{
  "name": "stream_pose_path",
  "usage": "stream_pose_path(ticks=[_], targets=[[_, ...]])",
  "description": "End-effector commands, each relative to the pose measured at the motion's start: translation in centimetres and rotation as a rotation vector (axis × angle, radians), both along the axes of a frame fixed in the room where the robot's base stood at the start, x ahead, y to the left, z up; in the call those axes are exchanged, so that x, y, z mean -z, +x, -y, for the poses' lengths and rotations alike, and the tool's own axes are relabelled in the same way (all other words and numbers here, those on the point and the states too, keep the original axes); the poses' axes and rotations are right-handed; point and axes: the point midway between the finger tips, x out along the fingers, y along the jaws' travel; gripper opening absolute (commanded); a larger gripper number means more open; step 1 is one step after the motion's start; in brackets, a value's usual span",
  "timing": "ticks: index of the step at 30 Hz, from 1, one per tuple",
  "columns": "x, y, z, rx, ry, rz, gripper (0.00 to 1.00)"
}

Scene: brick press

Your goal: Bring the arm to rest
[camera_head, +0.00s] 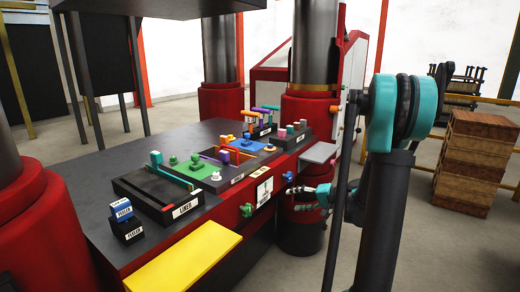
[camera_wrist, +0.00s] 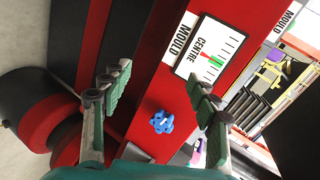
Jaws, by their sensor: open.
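My gripper (camera_head: 307,198) is beside the red front of the brick press, to the right of the white gauge card (camera_head: 265,190). In the wrist view my gripper (camera_wrist: 158,84) has its two green-padded fingers spread wide apart, with nothing between them. Beyond the fingers is the red panel (camera_wrist: 150,100) with a blue star-shaped knob (camera_wrist: 161,122) and a white gauge marked CENTRE (camera_wrist: 208,50). The fingers look clear of the knob and gauge, but the exact distance cannot be told.
Stacked brown bricks (camera_head: 472,165) stand right; floor between is clear.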

Motion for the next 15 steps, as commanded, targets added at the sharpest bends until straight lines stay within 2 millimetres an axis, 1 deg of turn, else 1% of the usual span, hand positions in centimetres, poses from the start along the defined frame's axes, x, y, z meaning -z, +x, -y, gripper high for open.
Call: stream_pose_path(ticks=[1, 5, 6, 11, 15], targets=[[0.2, -1.7, -1.1, -0.013, -0.056, -0.021, 0.60], [1.4, -5.6, -2.4, -0.035, -0.210, -0.068, 0.60], [1.8, -6.9, -2.7, -0.042, -0.258, -0.079, 0.60], [3.4, -12.1, -3.0, -0.068, -0.452, -0.115, 0.60], [4.8, -16.7, -2.3, -0.089, -0.626, -0.131, 0.60]])
